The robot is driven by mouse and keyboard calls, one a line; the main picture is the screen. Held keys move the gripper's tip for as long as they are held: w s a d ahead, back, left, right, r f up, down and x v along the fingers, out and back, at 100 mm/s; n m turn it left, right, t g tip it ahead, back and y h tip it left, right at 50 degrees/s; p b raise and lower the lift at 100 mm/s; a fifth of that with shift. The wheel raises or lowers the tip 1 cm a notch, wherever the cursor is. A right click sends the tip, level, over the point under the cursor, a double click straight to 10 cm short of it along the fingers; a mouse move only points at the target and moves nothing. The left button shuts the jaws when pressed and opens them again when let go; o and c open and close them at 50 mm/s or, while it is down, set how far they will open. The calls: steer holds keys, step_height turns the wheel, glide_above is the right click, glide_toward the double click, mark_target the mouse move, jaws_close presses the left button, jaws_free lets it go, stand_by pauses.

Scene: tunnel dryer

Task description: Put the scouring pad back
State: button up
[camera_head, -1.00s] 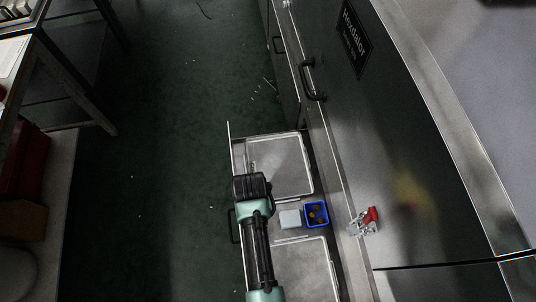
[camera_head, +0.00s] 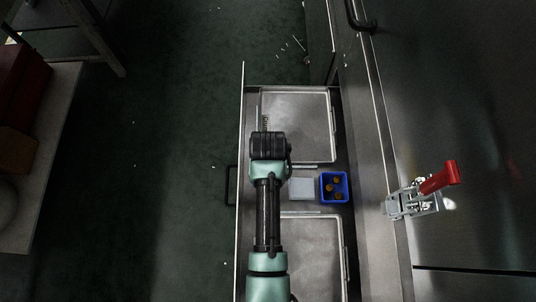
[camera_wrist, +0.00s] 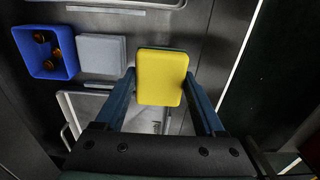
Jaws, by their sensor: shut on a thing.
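The yellow scouring pad (camera_wrist: 162,76) is between the two dark blue fingers of my gripper (camera_wrist: 161,82) in the wrist view. My gripper is shut on it, a finger at each side edge, with the pad's broad face toward the camera. The open metal drawer (camera_head: 242,130) lies below my arm in the head view. There my arm hides the pad and the fingers. I cannot tell the pad's exact height above the drawer.
In the drawer, a light grey square block (camera_head: 302,188) sits beside a blue bin (camera_head: 323,190) holding several brownish pieces. Metal trays lie above (camera_head: 297,115) and below (camera_head: 312,255) them. A red-handled clamp (camera_head: 438,178) sticks out from the cabinet front at right.

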steer(key=shift+f+b, duration=1.1)
steer(key=shift+f, duration=2.2)
steer(key=shift+f, duration=0.1)
steer(key=shift+f, duration=0.15)
steer(key=o, duration=1.3)
